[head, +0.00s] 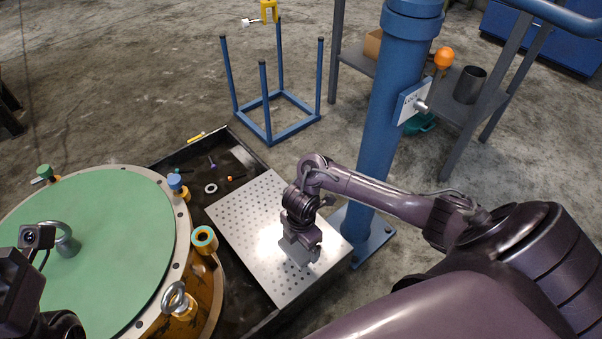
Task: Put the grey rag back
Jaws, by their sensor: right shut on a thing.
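My right gripper (302,252) points down over the perforated metal plate (238,221) at the right of the black tray. It is shut on a small grey thing (294,251) at its fingertips, which looks like the grey rag. The fingers hide part of it, and I cannot tell whether it touches the plate. Part of my left gripper's dark body (18,285) shows at the left edge. Its fingertips are not visible.
The black tray (160,163) holds a few small parts. A large round housing with a green top (110,240) and eye bolts stands at left. A blue post (385,130) rises behind my right arm. A blue frame stand (268,135) and a grey shelf (455,105) stand farther back.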

